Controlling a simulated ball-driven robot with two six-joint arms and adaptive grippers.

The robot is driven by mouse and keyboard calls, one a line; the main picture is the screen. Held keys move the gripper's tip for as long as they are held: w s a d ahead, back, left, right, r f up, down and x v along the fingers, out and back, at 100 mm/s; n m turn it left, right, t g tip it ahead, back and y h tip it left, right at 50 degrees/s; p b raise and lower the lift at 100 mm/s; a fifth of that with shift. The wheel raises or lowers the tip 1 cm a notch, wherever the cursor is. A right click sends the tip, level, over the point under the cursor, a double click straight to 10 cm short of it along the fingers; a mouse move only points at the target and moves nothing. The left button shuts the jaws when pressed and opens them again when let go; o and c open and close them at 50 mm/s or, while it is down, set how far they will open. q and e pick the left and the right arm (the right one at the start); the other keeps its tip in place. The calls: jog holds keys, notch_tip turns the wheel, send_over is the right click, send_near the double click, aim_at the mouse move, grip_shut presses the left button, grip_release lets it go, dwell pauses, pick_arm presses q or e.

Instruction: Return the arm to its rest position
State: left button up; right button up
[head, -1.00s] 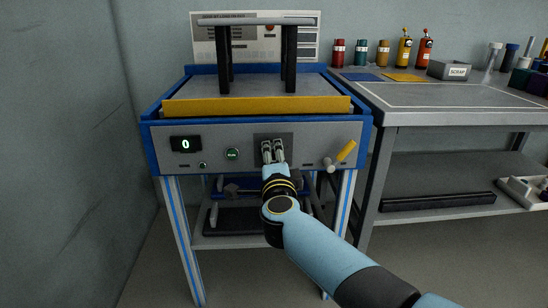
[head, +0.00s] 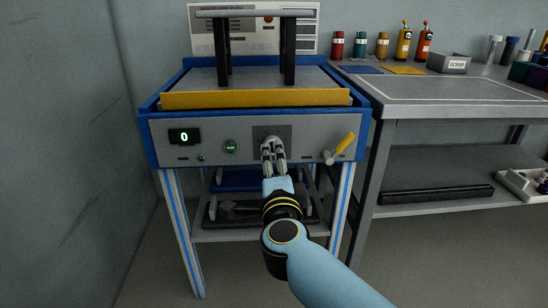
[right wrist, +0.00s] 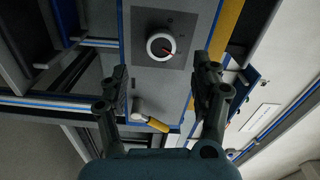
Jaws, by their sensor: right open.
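My right gripper (head: 272,145) is in front of the machine's front panel (head: 210,132) in the head view. In the right wrist view my right gripper (right wrist: 162,85) is open, with nothing between its fingers. A round white knob (right wrist: 160,45) with a red mark sits on a dark plate beyond the fingertips, apart from them. In the head view the gripper hides part of that dark plate (head: 285,132). My left gripper is not in view.
The panel has a display reading 0 (head: 184,137), a green-lit button (head: 231,146) and a yellow-handled lever (head: 346,143). A workbench (head: 440,110) stands at the right with bottles and a scrap box (head: 449,63). A grey wall is close on the left.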

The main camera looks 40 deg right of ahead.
jog(key=shift+s+a, duration=0.1)
jog(key=shift+s, duration=0.1)
dwell(0.4)
jog(key=s+a+f+n+g+y+p, duration=0.1)
jog(key=s+f+n+g+y+p, duration=0.25)
jog(key=s+f+n, duration=0.65)
jog(key=s+a+f+n+g+y+p, duration=0.25)
jog(key=s+f+n+y, duration=0.2)
jog(key=s+f, duration=1)
jog(key=s+d+f+n+g+p, duration=0.1)
jog(key=s+f+n+g, duration=0.3)
jog(key=s, duration=0.9)
jog(key=s+d+f+n+g, duration=0.1)
jog(key=s+f+n+g, duration=0.3)
jog(key=s+f, duration=0.5)
jog(key=s, duration=0.5)
jog(key=shift+s+d+g+y+p, duration=0.2)
jog(key=shift+g+y+p, duration=0.1)
jog(key=shift+g+p, duration=0.1)
